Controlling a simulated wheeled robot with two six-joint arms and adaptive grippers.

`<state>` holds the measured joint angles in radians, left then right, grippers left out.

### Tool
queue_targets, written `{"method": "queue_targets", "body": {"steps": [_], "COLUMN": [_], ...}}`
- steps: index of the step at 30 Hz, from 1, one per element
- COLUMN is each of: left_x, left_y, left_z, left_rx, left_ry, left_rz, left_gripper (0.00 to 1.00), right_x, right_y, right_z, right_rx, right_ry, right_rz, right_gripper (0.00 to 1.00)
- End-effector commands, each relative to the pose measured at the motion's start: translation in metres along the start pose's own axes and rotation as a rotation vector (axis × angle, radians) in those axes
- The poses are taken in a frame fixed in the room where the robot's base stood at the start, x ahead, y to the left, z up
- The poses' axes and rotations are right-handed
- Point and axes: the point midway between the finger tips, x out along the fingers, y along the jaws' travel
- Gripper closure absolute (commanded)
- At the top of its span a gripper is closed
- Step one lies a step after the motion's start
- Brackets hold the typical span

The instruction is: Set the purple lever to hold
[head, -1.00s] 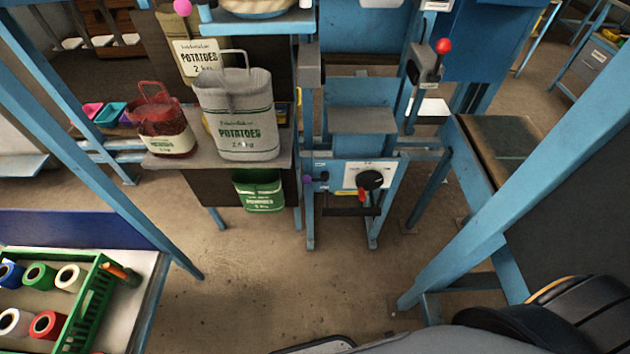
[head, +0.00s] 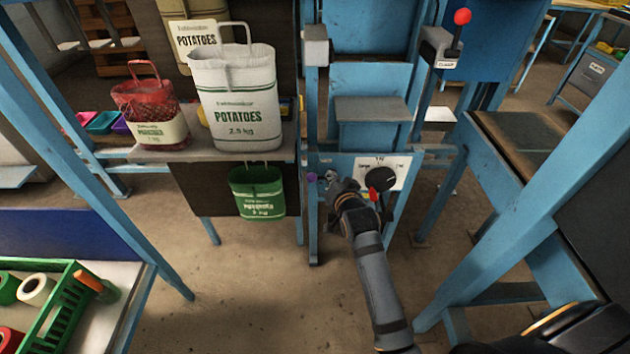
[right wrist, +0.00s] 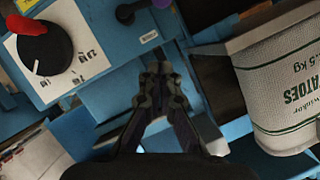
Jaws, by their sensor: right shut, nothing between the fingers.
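The purple lever shows as a small purple knob (head: 311,177) at the left edge of the blue frame's control panel. In the right wrist view, the purple knob (right wrist: 160,3) is cut by the top edge, with a dark bracket and a small white label beside it. The label is too small to read. My right gripper (head: 333,180) is just right of the purple knob in the head view, shut and empty. In the right wrist view, my right gripper's fingertips (right wrist: 160,68) are together below the knob and appear apart from it. My left gripper is not in view.
A black dial with a red pointer (head: 380,180) is on the white plate beside my right gripper. A red-knobbed lever (head: 461,17) stands higher right. A green crate (head: 62,315) is lower left.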

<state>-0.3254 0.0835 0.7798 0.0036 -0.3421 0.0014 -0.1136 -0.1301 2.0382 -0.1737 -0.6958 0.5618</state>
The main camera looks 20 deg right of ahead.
Motion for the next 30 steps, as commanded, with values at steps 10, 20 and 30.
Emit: {"method": "queue_targets", "body": {"steps": [10, 20, 30], "left_x": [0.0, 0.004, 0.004], "left_y": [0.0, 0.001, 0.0], "left_z": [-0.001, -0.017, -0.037], "left_rx": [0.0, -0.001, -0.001], "left_ry": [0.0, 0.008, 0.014], "left_rz": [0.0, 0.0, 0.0], "left_gripper": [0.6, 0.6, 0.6], "right_x": [0.003, 0.062, 0.107], "right_y": [-0.001, 0.0, 0.001], "right_z": [-0.001, 0.0, 0.026], "right_rx": [-0.001, -0.003, 0.0], "right_ry": [0.001, 0.001, -0.003], "right_rz": [-0.001, 0.0, 0.0], "right_gripper": [1.0, 1.0, 1.0]}}
